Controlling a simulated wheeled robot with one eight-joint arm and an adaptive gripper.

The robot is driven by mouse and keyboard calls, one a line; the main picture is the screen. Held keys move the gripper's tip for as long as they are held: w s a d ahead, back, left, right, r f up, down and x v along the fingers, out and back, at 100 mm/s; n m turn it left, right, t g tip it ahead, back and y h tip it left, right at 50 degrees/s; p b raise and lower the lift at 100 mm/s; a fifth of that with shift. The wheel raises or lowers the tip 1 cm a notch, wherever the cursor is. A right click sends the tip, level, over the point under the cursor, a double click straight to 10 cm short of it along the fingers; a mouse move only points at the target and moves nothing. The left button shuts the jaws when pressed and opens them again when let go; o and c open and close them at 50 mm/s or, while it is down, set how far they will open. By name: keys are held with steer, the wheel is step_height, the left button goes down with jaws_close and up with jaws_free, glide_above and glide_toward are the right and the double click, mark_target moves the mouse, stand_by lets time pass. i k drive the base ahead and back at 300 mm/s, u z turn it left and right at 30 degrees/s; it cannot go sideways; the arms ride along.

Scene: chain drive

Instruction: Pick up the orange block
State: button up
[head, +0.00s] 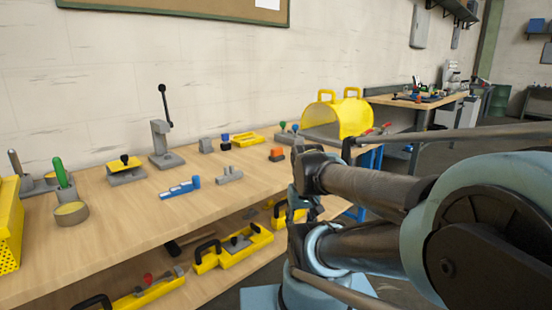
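A small orange block (277,152) is on the wooden workbench (130,225), near its right end. It appears to sit on or against a small dark piece. My arm comes in from the right, and its dark end with my gripper (306,207) hangs by the bench's right edge. The gripper is to the right of the orange block and nearer to the camera, apart from it. The fingers are small, dark and partly lost against the arm links, so their opening does not show.
A yellow hooded cover (338,117) stands behind the block, to the right. A grey fitting (229,175) and a blue stepped piece (181,189) lie to its left. A tall lever press (163,137) stands farther left. Yellow trays (232,252) fill the lower shelf.

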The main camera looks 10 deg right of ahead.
mark_target(277, 154)
steer(key=k, duration=1.3)
steer(key=u, duration=0.25)
steer(key=i, duration=0.95)
steer(key=z, duration=0.4)
steer(key=i, duration=0.9)
steer(key=z, duration=0.45)
